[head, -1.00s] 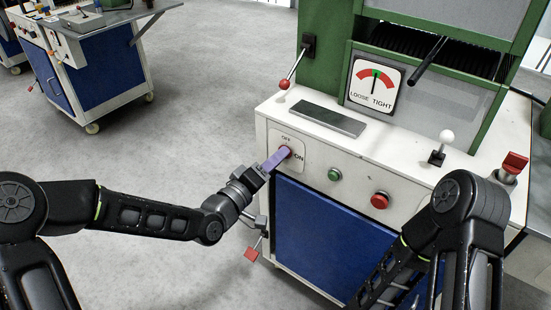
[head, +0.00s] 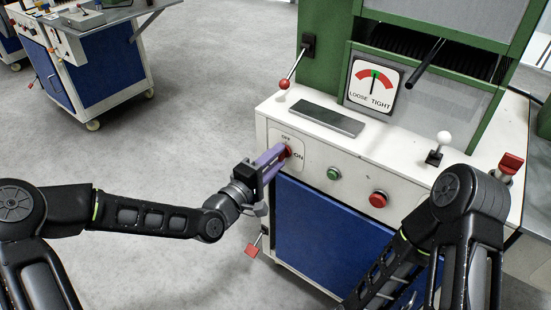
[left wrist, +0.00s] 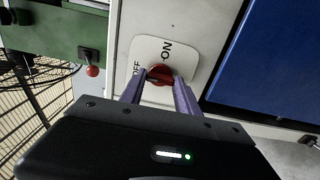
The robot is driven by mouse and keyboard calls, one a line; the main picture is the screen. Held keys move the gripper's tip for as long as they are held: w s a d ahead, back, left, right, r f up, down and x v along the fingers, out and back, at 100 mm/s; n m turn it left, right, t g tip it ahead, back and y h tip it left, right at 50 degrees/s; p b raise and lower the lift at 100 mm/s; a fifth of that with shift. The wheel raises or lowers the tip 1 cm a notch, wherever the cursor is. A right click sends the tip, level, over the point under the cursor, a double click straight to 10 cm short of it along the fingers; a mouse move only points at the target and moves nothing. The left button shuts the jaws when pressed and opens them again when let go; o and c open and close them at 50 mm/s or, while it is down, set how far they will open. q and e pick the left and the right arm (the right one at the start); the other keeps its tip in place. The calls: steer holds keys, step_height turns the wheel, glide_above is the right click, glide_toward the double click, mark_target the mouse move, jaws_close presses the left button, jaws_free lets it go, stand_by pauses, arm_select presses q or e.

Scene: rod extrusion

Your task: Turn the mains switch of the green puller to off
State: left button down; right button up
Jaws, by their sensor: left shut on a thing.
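The mains switch is a red rotary knob (head: 287,151) on a white plate at the left of the green puller's (head: 330,40) white front panel. OFF is printed above the knob and ON to its right. My left gripper (head: 279,156) is shut on the knob, its purple fingers on either side of it. In the left wrist view the red knob (left wrist: 160,73) sits between the fingertips (left wrist: 160,80), with OFF to the left and ON above. The fingers partly cover the knob, so its exact pointing is hard to tell. My right gripper is out of view; only its arm shows.
The panel also has a green button (head: 334,174), a red button (head: 378,199) and a white-ball lever (head: 440,146). A red-ball lever (head: 285,84) and a LOOSE/TIGHT dial (head: 373,84) are above. A red-ended handle (head: 254,249) sticks out below my left gripper.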

arm_select(q)
steer(key=c, duration=0.9)
jaws_free()
steer(key=p+v, duration=0.1)
steer(key=v, duration=0.6)
steer(key=shift+s+a, duration=0.25)
steer(key=shift+s, duration=0.05)
